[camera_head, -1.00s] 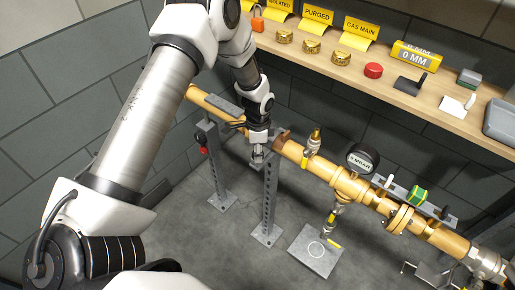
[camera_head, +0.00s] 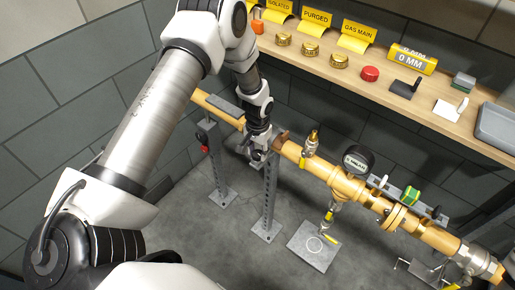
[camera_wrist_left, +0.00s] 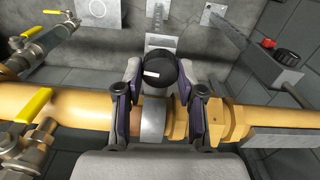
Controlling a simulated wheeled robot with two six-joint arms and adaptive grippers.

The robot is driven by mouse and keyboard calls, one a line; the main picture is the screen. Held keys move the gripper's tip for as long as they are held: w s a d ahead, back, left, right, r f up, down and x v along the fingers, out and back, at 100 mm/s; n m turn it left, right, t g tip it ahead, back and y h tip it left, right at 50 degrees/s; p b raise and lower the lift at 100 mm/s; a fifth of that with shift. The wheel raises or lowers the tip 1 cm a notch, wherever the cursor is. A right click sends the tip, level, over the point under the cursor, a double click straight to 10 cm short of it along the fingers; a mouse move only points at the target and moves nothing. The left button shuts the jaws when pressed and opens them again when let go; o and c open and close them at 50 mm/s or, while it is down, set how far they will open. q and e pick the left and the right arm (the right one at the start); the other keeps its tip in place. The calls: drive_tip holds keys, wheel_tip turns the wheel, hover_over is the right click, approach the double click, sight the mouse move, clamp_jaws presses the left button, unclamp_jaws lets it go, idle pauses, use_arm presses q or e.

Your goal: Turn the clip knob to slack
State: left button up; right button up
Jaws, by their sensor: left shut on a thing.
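The clip knob is a black round knob with a white mark (camera_wrist_left: 158,70), seen in the left wrist view beside the yellow gas pipe (camera_wrist_left: 75,104). A grey band (camera_wrist_left: 153,122) wraps the pipe just below the knob in that view. My left gripper (camera_wrist_left: 162,92) is shut on the clip knob, with one finger on either side. In the head view my left gripper (camera_head: 257,155) is at the pipe, near the top of a perforated support post (camera_head: 269,200), and it hides the knob there. My right gripper is not in view.
A pressure gauge (camera_head: 358,159) and brass fittings stand on the pipe to the right. A red knob (camera_head: 204,149) is near the left post. A wooden shelf (camera_head: 330,77) with caps and yellow signs runs along the wall. The floor (camera_head: 190,235) is open in front.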

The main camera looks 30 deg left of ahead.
use_arm(q)
drive_tip(key=n+p, duration=0.2)
drive_tip(key=n, duration=0.3)
drive_tip(key=shift+s+n+p, duration=0.15)
drive_tip(key=shift+n+p, duration=0.15)
drive_tip(key=n+p, duration=0.2)
drive_tip(key=n, duration=0.2)
drive_tip(key=shift+r, duration=0.1)
drive_tip(key=n+p, duration=0.3)
drive_tip(key=n, duration=0.2)
drive_tip(key=shift+n+p, duration=1.2)
drive_tip(key=shift+n, duration=1.1)
drive_tip(key=o, duration=1.1)
drive_tip(key=shift+o, duration=0.2)
